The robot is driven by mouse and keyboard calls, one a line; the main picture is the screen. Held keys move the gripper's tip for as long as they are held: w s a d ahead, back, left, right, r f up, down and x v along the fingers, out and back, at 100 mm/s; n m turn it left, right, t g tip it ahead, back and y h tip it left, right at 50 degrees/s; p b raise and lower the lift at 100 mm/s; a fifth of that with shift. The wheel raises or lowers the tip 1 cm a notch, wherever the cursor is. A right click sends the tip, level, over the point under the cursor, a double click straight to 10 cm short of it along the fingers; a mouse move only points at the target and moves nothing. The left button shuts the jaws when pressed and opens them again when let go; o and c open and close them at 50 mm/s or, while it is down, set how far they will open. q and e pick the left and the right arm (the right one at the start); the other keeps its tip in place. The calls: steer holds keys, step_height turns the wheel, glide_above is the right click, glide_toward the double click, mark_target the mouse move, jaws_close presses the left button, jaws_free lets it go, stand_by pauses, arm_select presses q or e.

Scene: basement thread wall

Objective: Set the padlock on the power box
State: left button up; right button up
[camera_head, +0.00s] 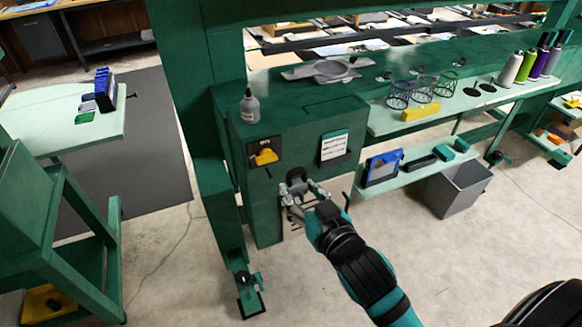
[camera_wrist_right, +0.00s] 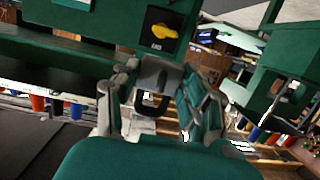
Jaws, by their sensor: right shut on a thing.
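The power box (camera_head: 237,155) is a green housing with a yellow rotary switch (camera_head: 264,156) on a black plate at its front left. The switch also shows in the right wrist view (camera_wrist_right: 163,31). A dark grey padlock (camera_head: 296,176) is in front of the box's lower front, below and right of the switch. My right gripper (camera_head: 299,190) is shut on it. In the right wrist view the padlock (camera_wrist_right: 158,73) sits between the fingers, with its dark shackle partly visible. I cannot tell whether it touches the box. My left gripper is out of view.
A white label card (camera_head: 334,146) is on the box front, right of the switch. A grey bottle (camera_head: 249,106) stands on top. Right are shelves with wire baskets (camera_head: 399,94), thread cones (camera_head: 526,65) and a grey bin (camera_head: 460,189). Open floor lies in front.

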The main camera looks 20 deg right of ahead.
steer(key=a+r+n+g+y, duration=0.2)
steer(key=a+n+g+y, duration=0.6)
steer(key=a, duration=0.8)
steer(key=shift+n+g+y, duration=0.3)
steer(key=shift+n+y, duration=1.6)
steer(key=shift+y, duration=0.5)
steer(key=shift+f, duration=0.1)
